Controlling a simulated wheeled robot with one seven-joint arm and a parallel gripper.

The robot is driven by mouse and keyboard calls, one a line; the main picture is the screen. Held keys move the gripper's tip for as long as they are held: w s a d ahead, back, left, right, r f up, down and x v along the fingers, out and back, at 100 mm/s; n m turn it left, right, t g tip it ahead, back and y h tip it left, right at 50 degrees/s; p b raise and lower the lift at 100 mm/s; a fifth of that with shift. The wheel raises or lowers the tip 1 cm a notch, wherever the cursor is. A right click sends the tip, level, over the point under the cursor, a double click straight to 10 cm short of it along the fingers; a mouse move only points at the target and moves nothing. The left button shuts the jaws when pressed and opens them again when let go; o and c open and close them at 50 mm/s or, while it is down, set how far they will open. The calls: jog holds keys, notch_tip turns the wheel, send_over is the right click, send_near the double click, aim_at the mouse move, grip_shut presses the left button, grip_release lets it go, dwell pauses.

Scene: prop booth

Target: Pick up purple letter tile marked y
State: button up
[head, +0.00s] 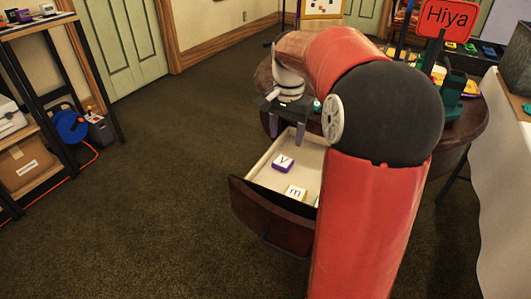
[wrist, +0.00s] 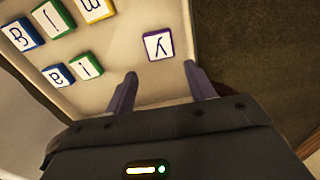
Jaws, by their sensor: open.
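The purple letter tile marked y (head: 283,163) lies flat in the open drawer (head: 246,205), near its back left part in the head view. In the wrist view the purple y tile (wrist: 158,45) lies apart from the other tiles, just beyond and between my fingertips. My gripper (head: 286,122) is above the drawer. Its two fingers are spread in the wrist view (wrist: 162,80), with nothing between them. My arm hides the right part of the drawer in the head view.
The drawer belongs to a round dark table (head: 468,125) carrying a red Hiya sign (head: 447,18). A shelf (head: 40,110) stands far left; floor between is clear.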

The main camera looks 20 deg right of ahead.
aim_at(285, 159)
jog(key=shift+w+d+f, duration=0.1)
jog(key=shift+w+f, duration=0.05)
jog(key=shift+f, duration=0.25)
notch_tip(285, 159, down, 7)
jog(key=shift+c, duration=0.2)
jog(key=c, duration=0.7)
